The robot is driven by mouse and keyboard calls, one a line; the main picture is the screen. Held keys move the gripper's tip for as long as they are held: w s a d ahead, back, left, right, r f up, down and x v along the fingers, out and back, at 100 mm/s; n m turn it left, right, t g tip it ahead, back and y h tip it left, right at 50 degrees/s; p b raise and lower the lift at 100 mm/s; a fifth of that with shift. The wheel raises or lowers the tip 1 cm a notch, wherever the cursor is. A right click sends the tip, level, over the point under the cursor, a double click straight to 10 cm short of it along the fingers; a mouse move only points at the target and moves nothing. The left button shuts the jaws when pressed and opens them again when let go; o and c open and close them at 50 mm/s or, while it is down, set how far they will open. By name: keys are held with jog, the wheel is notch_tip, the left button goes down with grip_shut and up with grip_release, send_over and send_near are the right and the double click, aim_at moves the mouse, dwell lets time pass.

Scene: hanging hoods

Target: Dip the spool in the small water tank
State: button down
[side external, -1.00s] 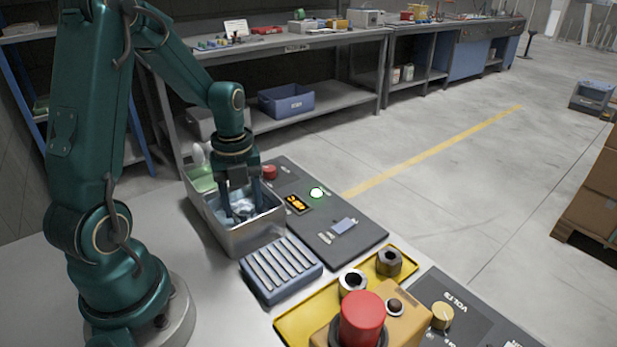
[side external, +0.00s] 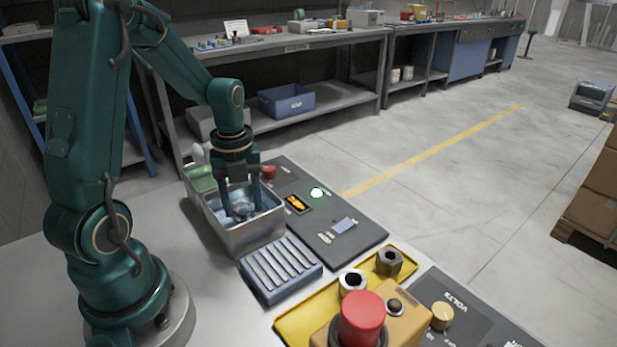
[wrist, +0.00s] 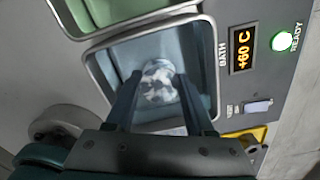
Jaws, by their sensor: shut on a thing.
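The small water tank (side external: 250,238) is an open metal basin on the bench, in front of my arm in the side view. The wrist view shows its rim (wrist: 212,60) around bluish water. My gripper (side external: 238,212) points straight down into this tank. It is shut on the spool (wrist: 158,82), a pale, shiny piece between the fingertips. The spool sits inside the tank walls and looks wavy, as if under the water. In the side view the spool is mostly hidden by the fingers and rim.
A second compartment with green liquid (side external: 200,180) adjoins the tank. A dark panel with an orange display (wrist: 242,50) reading +60 C and a lit green READY lamp (wrist: 282,41) lies beside it. A slatted blue rack (side external: 280,268) and a yellow tray (side external: 290,325) stand in front.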

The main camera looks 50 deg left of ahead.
jog(key=shift+f, duration=0.25)
dwell(2.3)
jog(key=shift+r, duration=0.3)
dwell(1.3)
jog(key=shift+r, duration=4.2)
